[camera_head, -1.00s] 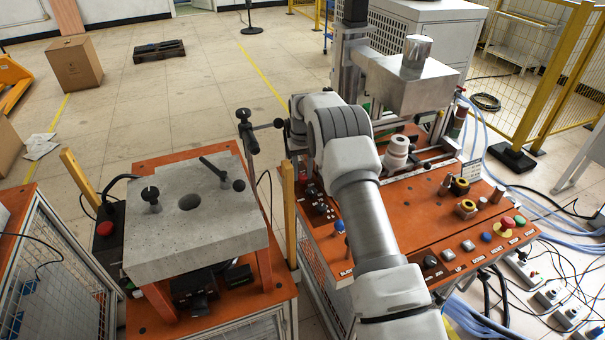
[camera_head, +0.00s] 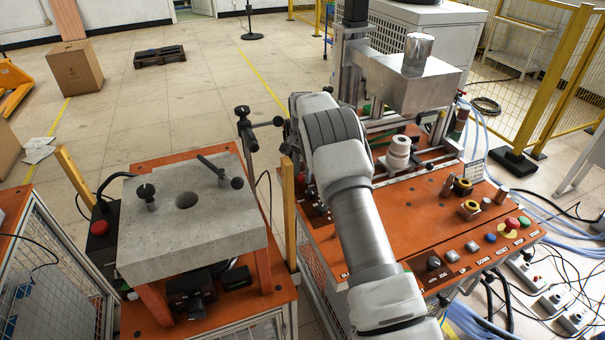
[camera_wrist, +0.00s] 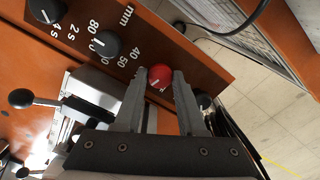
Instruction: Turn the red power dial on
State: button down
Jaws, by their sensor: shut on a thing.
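The red power dial (camera_wrist: 160,77) shows in the wrist view on the orange panel, near the panel's edge. My gripper (camera_wrist: 159,80) has its two grey fingers on either side of the dial, with the fingertips shut on it. A white line shows on the dial's face, running at a slant. In the head view, my arm hides the dial and my gripper.
Black knobs (camera_wrist: 104,43) with white number markings sit beside the dial on the panel. A black lever knob (camera_wrist: 21,98) stands at the left. The orange machine table (camera_head: 420,215) holds buttons and a red emergency stop (camera_head: 511,223).

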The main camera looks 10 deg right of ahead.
aim_at(303, 176)
jog(key=m, duration=0.5)
jog(key=shift+r+m, duration=0.1)
jog(key=shift+m, duration=0.2)
dwell(0.4)
jog(key=c, duration=0.5)
grip_release()
notch_tip(303, 176, up, 17)
jog(key=p, duration=0.1)
jog(key=shift+r, duration=0.15)
